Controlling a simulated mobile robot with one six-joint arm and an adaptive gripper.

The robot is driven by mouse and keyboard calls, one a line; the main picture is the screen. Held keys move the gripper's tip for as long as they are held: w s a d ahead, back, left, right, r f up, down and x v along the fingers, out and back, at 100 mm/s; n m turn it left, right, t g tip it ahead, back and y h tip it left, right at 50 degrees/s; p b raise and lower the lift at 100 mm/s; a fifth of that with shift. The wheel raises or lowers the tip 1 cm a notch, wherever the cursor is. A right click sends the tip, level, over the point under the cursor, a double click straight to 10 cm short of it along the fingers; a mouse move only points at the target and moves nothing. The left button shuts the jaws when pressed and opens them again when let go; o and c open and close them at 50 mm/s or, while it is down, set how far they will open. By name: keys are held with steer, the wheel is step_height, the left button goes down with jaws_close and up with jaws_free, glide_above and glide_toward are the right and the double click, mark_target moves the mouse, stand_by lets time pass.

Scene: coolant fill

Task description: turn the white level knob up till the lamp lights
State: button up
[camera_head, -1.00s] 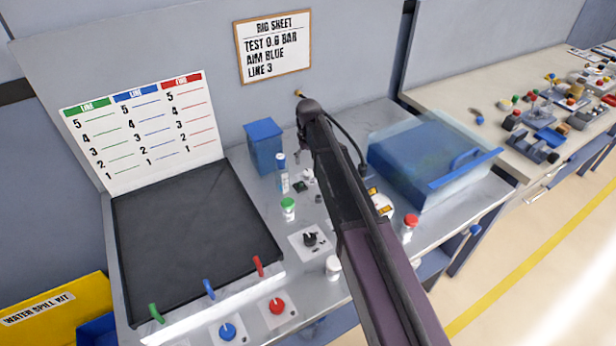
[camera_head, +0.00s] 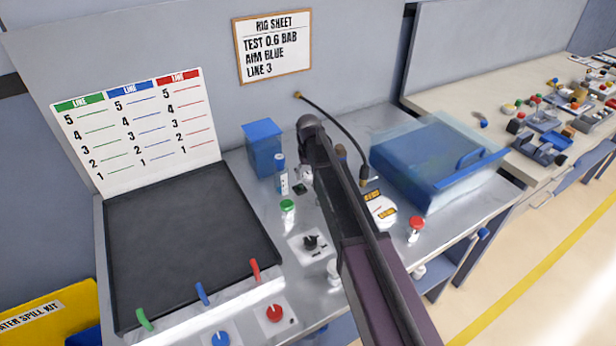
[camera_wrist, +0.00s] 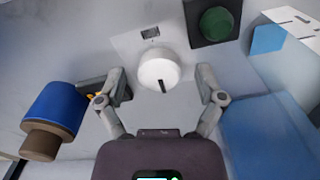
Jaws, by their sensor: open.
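The white level knob (camera_wrist: 158,70) is a round cap with a dark mark at its lower edge, on a pale plate in the wrist view. My gripper (camera_wrist: 160,76) is open, with one finger on each side of the knob and visible gaps between. I cannot tell how far the fingertips reach down beside it. A dark green round lamp or button (camera_wrist: 215,24) on a black square base is at the upper right and does not glow. In the head view my arm hides most of the gripper area.
A blue and brown cylinder (camera_wrist: 52,118) is left of my gripper. A blue box (camera_head: 264,150), a green-capped bottle (camera_head: 287,212), a black selector (camera_head: 311,243) and a red-capped bottle (camera_head: 416,228) stand around my arm. A clear blue-lidded case (camera_head: 435,165) is to the right.

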steer(key=c, duration=1.1)
steer(key=shift+c, duration=0.2)
steer(key=shift+m, duration=3.4)
steer(key=shift+s, duration=0.1)
steer(key=o, duration=1.1)
steer(key=shift+o, duration=0.2)
